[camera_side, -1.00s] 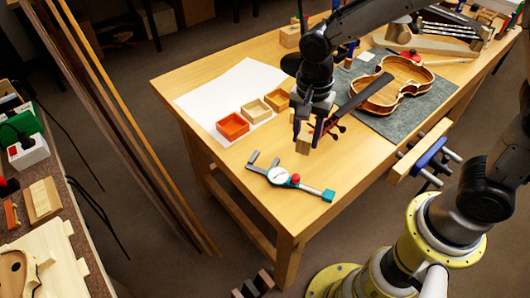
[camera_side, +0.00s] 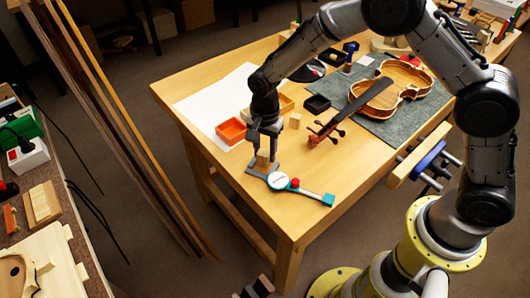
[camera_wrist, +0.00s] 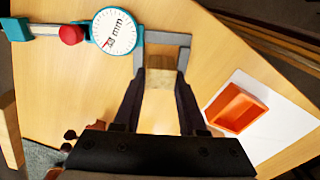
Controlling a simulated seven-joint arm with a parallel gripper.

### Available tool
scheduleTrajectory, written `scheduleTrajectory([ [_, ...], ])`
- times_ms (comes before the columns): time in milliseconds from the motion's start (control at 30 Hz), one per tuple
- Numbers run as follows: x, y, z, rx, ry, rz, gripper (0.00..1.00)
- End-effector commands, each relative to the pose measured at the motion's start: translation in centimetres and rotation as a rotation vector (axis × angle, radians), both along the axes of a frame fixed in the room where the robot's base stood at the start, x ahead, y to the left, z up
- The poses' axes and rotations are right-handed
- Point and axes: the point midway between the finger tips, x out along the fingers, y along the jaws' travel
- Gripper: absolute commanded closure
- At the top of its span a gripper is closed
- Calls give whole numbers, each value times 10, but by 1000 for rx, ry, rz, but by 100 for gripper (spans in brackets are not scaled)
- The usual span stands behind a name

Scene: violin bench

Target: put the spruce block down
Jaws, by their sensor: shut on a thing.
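My gripper (camera_side: 264,150) points down over the left part of the bench, shut on the small pale spruce block (camera_side: 263,158). In the wrist view the block (camera_wrist: 160,79) shows between the fingertips of my gripper (camera_wrist: 160,88). The dial caliper (camera_side: 281,180) lies on the bench, with a white dial, red knob and teal end. Its grey jaws lie on either side of the block as seen in the wrist view, where the dial (camera_wrist: 114,31) is up and left of it. I cannot tell whether the block touches the jaws or the bench.
An orange tray (camera_side: 231,131) on white paper (camera_side: 205,106) stands behind my gripper; it also shows in the wrist view (camera_wrist: 238,109). The bench's front edge is near.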

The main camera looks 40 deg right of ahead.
Motion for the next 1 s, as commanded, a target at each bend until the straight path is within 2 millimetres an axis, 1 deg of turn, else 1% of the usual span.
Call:
scheduleTrajectory([
  [33,0,0,-7,-1,2,0,100],
  [100,0,0,-9,0,0,0,100],
  [300,0,0,-9,0,-1,0,100],
  [433,0,0,-12,0,0,0,100],
  [467,0,0,-13,0,0,0,57],
  [600,0,0,-12,0,0,0,32],
  [633,0,0,-12,0,0,0,29],
  [900,0,0,-11,0,-1,0,29],
  [1000,0,0,-6,1,-2,0,29],
])
